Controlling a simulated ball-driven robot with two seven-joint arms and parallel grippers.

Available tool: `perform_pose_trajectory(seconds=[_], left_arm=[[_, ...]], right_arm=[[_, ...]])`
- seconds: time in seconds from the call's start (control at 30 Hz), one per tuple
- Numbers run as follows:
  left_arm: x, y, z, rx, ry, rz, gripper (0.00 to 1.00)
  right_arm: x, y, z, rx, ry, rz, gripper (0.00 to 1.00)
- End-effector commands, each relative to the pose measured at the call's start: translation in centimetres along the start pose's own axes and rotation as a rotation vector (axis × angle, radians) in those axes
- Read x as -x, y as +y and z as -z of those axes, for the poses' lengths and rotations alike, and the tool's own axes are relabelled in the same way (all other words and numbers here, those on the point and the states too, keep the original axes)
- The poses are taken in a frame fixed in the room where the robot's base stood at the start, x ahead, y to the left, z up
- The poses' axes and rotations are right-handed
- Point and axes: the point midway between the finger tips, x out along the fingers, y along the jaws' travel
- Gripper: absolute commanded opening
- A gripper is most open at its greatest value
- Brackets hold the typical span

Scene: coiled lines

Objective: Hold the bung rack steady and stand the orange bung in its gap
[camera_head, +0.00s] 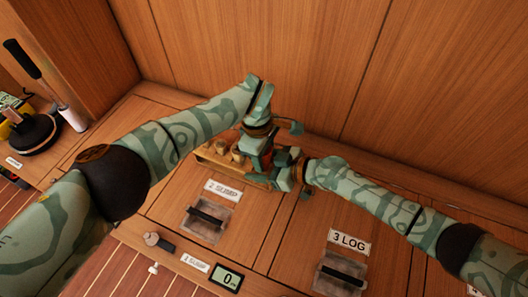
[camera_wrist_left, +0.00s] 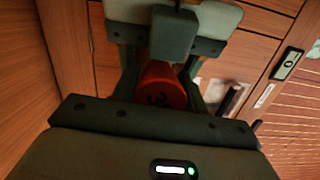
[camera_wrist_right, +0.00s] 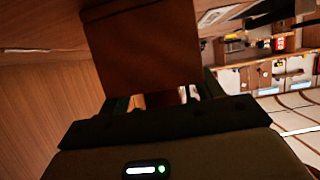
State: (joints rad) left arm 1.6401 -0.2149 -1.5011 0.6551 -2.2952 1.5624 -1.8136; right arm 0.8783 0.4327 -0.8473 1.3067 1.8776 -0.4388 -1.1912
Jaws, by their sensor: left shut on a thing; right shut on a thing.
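The bung rack (camera_head: 213,156) is a pale wooden rack with several tan bungs, by the back wall in the head view. My left gripper (camera_head: 261,148) is over its right part, shut on the orange bung (camera_wrist_left: 162,86), whose end shows between the fingers in the left wrist view. My right gripper (camera_head: 286,173) is shut on the rack's right end; a wooden face of the rack (camera_wrist_right: 145,45) fills the upper middle of the right wrist view. The grippers hide the gap and the bung's lower end, so I cannot tell whether the bung is in the gap.
Below the rack, the wooden deck has clear hatches with black handles (camera_head: 206,215) (camera_head: 343,276) and a display reading 0 (camera_head: 227,280). A brown-topped peg (camera_head: 153,239) lies in front. The wooden wall is close behind.

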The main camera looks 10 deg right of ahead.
Motion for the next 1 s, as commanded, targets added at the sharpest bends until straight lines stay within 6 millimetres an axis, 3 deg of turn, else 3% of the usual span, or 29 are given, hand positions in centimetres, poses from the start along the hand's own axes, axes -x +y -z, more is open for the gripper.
perform_pose_trajectory(seconds=[1.0], left_arm=[[-2.4, 0.0, 0.3, 0.000, 0.000, 0.000, 0.16]], right_arm=[[0.0, 0.0, 0.0, 0.000, 0.000, -0.001, 0.37]])
